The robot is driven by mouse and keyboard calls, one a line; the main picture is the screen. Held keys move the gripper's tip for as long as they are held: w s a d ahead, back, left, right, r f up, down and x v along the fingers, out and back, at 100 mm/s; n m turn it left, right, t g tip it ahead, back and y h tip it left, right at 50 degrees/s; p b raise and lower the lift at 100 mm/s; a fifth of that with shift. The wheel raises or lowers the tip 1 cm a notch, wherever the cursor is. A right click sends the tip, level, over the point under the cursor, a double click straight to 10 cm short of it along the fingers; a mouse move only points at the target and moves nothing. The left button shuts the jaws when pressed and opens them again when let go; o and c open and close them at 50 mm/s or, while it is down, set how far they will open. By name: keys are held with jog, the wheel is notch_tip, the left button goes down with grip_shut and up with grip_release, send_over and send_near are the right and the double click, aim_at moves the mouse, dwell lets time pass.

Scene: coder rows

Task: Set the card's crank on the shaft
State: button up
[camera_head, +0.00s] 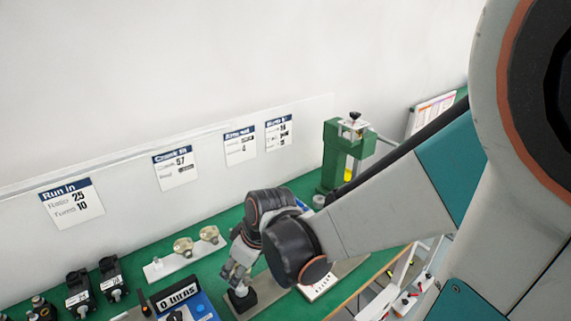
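The "Run in" card (72,203) on the wall panel reads Ratio 25, Turns 10. The "Crank fit" card (176,168) shows 57; its smaller text is too small to read. My gripper (238,280) points down at the bench, right above a small dark part (241,299) on a grey plate. My arm and wrist cover much of that spot. Whether the fingers touch or hold the dark part cannot be told. A white rack (405,290) at the lower right carries small red and black parts, possibly cranks. I cannot clearly make out the shaft.
Several black units (79,288) stand at the lower left of the green bench (135,257), beside a blue counter box (182,301). Brass-coloured parts (183,247) sit on a white plate. A green press (340,155) stands at the back right. My arm crosses the right side.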

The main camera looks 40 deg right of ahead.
aim_at(241, 284)
jog(key=shift+s+f, duration=0.1)
jog(key=shift+s, duration=0.05)
jog(key=shift+f+b, duration=0.9)
jog(key=shift+f, duration=0.05)
jog(key=shift+f+b, duration=1.25)
jog(key=shift+f, duration=0.1)
jog(key=shift+f+b, duration=0.3)
jog(key=shift+f, duration=0.05)
dwell(0.4)
jog(key=o, duration=1.2)
jog(key=shift+r, duration=0.1)
